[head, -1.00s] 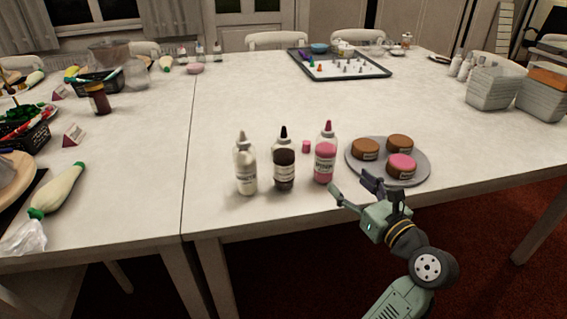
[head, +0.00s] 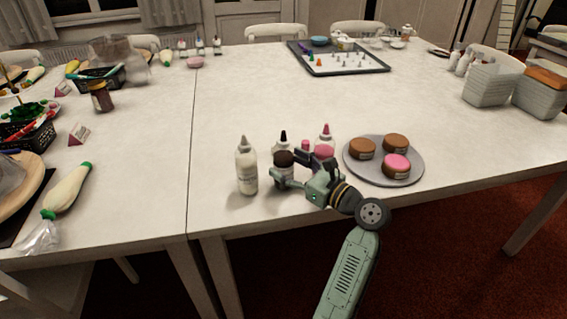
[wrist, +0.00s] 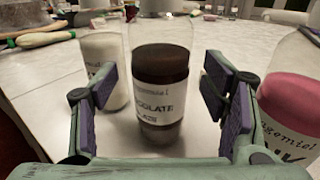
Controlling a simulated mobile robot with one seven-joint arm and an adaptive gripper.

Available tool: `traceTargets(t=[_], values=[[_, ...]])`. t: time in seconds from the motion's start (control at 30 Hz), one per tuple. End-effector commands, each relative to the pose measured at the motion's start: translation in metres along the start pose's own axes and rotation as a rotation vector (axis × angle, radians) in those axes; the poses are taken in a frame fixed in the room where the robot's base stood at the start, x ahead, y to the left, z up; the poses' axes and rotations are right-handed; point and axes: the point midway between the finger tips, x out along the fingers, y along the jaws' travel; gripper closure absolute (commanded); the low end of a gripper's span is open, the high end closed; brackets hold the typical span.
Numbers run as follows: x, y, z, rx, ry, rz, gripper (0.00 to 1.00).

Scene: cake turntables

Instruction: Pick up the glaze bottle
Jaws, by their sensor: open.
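Three glaze bottles stand upright in a row near the table's front edge. The white bottle (head: 246,168) is on the left, the dark chocolate bottle (head: 284,157) in the middle, and the pink bottle (head: 325,140) on the right. My gripper (head: 288,172) is open in front of the chocolate bottle and hides its lower part and much of the pink one. In the wrist view the chocolate bottle (wrist: 160,100) stands between and beyond my open fingers, with clear space on both sides. There the white bottle (wrist: 106,62) is behind the left finger, and the pink bottle (wrist: 290,105) is at the right.
A round grey plate (head: 415,175) with three small cakes stands right of my gripper. A dark-rimmed tray (head: 345,72) is at the back. A piping bag (head: 67,187) lies on the left table. The middle of the table is clear.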

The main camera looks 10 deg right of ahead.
Motion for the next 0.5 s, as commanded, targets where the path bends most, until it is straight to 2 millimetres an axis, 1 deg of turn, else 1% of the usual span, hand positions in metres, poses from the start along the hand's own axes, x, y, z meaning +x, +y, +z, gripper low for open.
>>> traceTargets(t=[0.03, 0.17, 0.4, 0.43, 0.5], values=[[0.008, 0.000, 0.002, 0.001, 0.001, 0.001, 0.32], [0.020, 0.000, 0.001, 0.002, 0.000, 0.000, 0.32], [0.022, 0.000, 0.000, 0.001, 0.000, -0.001, 0.32], [0.022, 0.000, 0.000, 0.001, 0.000, -0.001, 0.33], [0.021, 0.000, 0.000, 0.001, 0.000, -0.001, 0.38]])
